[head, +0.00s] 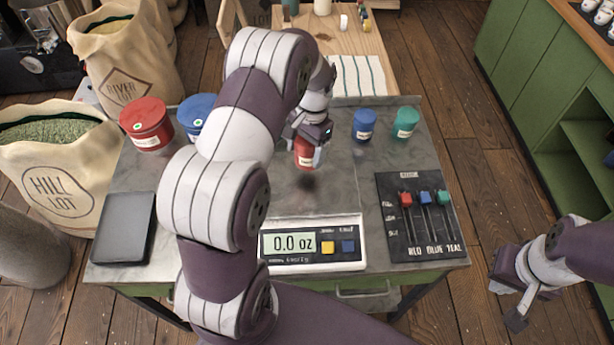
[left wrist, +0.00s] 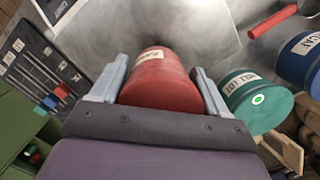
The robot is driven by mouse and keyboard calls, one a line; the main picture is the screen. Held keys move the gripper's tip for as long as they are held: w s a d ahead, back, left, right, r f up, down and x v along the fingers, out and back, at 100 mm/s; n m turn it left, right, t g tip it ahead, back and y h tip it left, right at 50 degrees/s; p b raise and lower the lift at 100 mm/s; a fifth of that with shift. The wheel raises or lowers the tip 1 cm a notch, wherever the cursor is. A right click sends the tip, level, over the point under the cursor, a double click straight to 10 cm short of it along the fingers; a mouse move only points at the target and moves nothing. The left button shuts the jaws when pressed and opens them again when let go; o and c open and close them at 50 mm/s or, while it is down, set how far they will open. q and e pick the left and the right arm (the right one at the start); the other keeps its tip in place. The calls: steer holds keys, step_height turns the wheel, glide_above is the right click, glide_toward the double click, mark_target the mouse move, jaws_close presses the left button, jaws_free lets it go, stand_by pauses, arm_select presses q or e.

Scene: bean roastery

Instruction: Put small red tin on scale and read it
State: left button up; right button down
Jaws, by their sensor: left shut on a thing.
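The small red tin (head: 304,156) is in my left gripper (head: 308,140), held above the grey table with a shadow beneath it. In the left wrist view the red tin (left wrist: 160,82) sits between both fingers (left wrist: 160,90). The scale (head: 352,262) stands at the table's front edge, nearer than the tin. My left arm covers part of the scale's left side. My right gripper (head: 508,302) is empty and open, off the table's right side above the floor.
A panel (head: 413,240) with red, blue and teal sliders lies right of the scale. Small blue (head: 364,125) and teal (head: 405,122) tins stand at the back right. Large red (head: 146,124) and blue (head: 193,117) tins stand back left. A dark tablet-like slab (head: 124,228) lies front left.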

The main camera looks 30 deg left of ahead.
mark_target(306, 169)
arm_select(q)
steer(key=shift+s+d+f+p, duration=0.15)
steer(key=shift+s+d+p, duration=0.15)
steer(key=shift+s, duration=0.25)
steer(key=shift+s+d+f+p, duration=0.15)
steer(key=shift+s+d, duration=0.15)
steer(key=shift+s, duration=0.2)
step_height(306, 169, down, 4)
steer(key=shift+r+p, duration=0.1)
steer(key=shift+p, duration=0.7)
steer(key=shift+w+f, duration=0.1)
steer(key=shift+f, duration=0.25)
steer(key=o, duration=1.1)
steer(key=shift+o, duration=0.2)
steer(key=shift+f, duration=0.1)
